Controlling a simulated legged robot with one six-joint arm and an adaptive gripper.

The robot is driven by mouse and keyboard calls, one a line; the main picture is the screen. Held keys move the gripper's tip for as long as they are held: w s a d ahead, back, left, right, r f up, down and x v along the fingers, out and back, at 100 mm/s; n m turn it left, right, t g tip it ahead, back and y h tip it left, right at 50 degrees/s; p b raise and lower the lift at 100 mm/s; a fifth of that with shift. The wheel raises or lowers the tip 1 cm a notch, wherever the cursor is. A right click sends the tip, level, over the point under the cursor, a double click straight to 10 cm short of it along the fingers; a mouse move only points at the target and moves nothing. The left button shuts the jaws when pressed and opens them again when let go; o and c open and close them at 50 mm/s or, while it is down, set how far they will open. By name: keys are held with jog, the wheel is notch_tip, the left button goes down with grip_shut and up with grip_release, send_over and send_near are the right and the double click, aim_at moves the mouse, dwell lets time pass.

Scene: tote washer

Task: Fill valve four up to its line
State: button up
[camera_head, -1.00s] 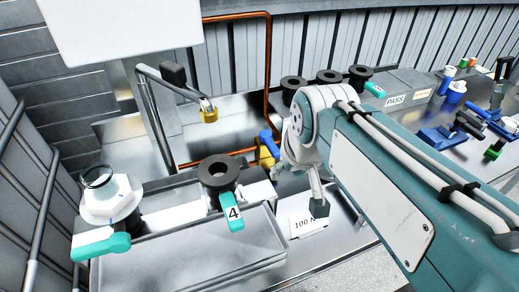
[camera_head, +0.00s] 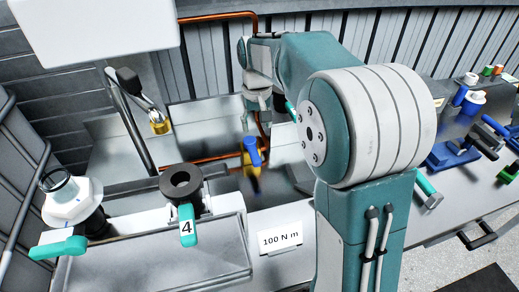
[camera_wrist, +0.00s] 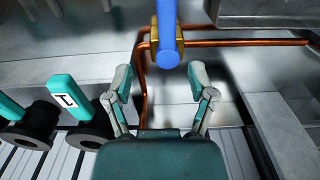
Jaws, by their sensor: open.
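Valve four is a black-ringed fitting (camera_head: 181,183) with a teal lever (camera_head: 187,222) marked 4, on a pale block behind a metal tray in the head view. No fill line can be made out on it. My gripper (camera_wrist: 161,84) is open and empty in the wrist view. Its two fingers stand apart, short of a blue-handled valve (camera_wrist: 168,48) with a yellow body on a copper pipe. This blue handle (camera_head: 253,152) also shows in the head view, right of valve four. There, my gripper's fingertips are hard to make out.
A white fitting (camera_head: 71,203) with a clear ring on top and a teal lever (camera_head: 58,247) stands left of valve four. A metal tray (camera_head: 150,262) lies in front. A 100 N m card (camera_head: 280,239) stands right.

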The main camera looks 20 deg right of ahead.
aim_at(255, 153)
jog(key=f, duration=0.2)
jog(key=a+f, duration=0.1)
jog(key=f, duration=0.1)
jog(key=a+f, duration=0.1)
jog(key=f, duration=0.1)
jog(key=shift+f, duration=0.1)
jog(key=f, duration=0.1)
jog(key=d+f, duration=0.1)
jog(key=f, duration=0.2)
jog(key=shift+d, duration=0.35)
jog(key=shift+a, duration=0.6)
jog(key=c, duration=0.8)
jog(key=shift+d, duration=0.2)
grip_shut()
jog(key=shift+d, duration=0.1)
